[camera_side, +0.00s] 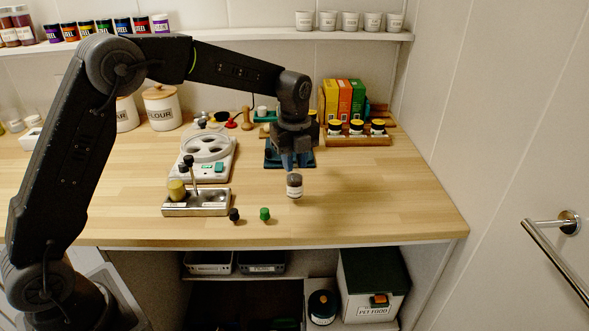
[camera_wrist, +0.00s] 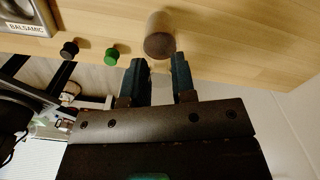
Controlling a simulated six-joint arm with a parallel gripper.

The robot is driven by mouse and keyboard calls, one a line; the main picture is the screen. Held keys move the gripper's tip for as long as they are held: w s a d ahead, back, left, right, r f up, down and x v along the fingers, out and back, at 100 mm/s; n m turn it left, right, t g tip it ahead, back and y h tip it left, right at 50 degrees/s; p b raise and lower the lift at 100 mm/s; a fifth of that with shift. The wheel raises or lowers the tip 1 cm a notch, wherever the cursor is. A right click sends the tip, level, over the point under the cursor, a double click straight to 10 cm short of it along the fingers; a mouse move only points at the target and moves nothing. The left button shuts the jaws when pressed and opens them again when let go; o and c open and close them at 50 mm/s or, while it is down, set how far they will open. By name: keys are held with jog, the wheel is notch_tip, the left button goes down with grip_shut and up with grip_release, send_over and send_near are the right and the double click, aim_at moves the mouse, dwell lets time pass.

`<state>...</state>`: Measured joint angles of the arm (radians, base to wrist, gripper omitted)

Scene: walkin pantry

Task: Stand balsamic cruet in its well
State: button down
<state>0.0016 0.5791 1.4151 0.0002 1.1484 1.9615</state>
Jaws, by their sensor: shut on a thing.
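My gripper (camera_side: 291,163) points down over the right part of the counter and is shut on a small dark cruet with a pale label (camera_side: 294,186). In the wrist view, the cruet's brown-grey round end (camera_wrist: 159,35) shows at the fingertips (camera_wrist: 157,66). I cannot tell whether its base touches the wood. The metal cruet stand (camera_side: 214,205) is to the left, apart from the gripper. Its BALSAMIC label (camera_wrist: 25,29) shows in the wrist view. A yellowish cruet (camera_side: 177,190) stands at the stand's left end. A dark-topped upright piece (camera_side: 190,171) rises near it.
A black stopper (camera_side: 234,215) and a green stopper (camera_side: 265,214) stand on the wood between stand and cruet, near the front edge. A white scale-like device (camera_side: 205,158) is behind the stand. A wooden rack of jars (camera_side: 357,140) is behind right. The right front counter is clear.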

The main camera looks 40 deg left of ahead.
jog(key=s+a+r, duration=1.3)
jog(key=s+r, duration=0.1)
jog(key=r, duration=0.2)
notch_tip(320, 180, down, 17)
jog(key=shift+w+a+m, duration=0.15)
jog(key=shift+a+m, duration=0.05)
jog(key=shift+m, duration=0.2)
jog(key=shift+f, duration=0.15)
jog(key=c, duration=1.2)
grip_release()
